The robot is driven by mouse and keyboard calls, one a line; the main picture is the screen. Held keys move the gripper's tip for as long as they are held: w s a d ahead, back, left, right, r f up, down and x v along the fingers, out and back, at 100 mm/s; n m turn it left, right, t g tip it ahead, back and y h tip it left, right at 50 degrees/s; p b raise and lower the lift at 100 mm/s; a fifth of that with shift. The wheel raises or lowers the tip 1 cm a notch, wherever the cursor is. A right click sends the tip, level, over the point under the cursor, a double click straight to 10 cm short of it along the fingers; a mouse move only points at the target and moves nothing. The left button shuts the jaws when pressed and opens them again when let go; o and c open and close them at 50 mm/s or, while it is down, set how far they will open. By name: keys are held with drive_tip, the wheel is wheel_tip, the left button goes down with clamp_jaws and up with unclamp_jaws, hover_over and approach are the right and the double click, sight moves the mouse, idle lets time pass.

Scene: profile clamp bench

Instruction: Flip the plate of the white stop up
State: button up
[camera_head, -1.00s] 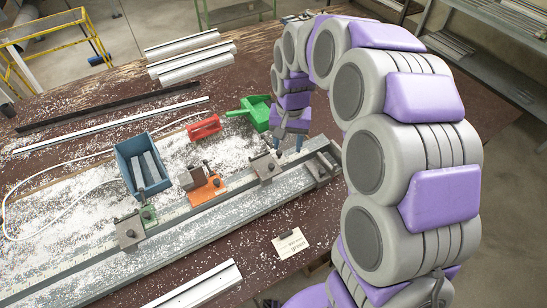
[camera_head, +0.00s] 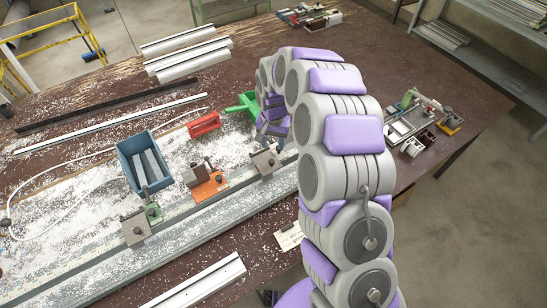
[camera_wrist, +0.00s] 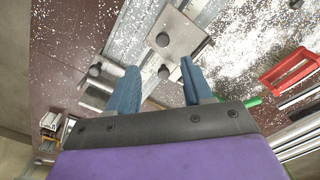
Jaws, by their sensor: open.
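The white stop (camera_head: 266,160) sits on the long rail, right of the orange stop (camera_head: 207,184). Its pale metal plate appears to lie flat over the rail. In the wrist view the plate (camera_wrist: 183,32) with a dark knob shows just ahead of my fingers. My gripper (camera_wrist: 158,76) is open and empty, its two blue fingers apart, with the near edge of the stop between and beyond their tips. In the head view my gripper (camera_head: 274,128) is just above and behind the stop, partly hidden by my arm.
The green stop (camera_head: 137,226) is further left on the rail (camera_head: 95,262). White chips cover much of the bench. My arm hides the rail's right end.

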sight(271, 160)
drive_tip(key=f, duration=0.9)
drive_tip(key=shift+a, duration=0.35)
drive_tip(key=shift+d+f, duration=0.3)
drive_tip(key=shift+f, duration=0.1)
drive_tip(key=shift+a+f, duration=0.1)
drive_tip(key=shift+a, duration=0.4)
drive_tip(key=shift+c, duration=1.9)
drive_tip(key=shift+d, duration=0.3)
drive_tip(key=c, duration=0.4)
drive_tip(key=shift+a, duration=0.1)
clamp_jaws()
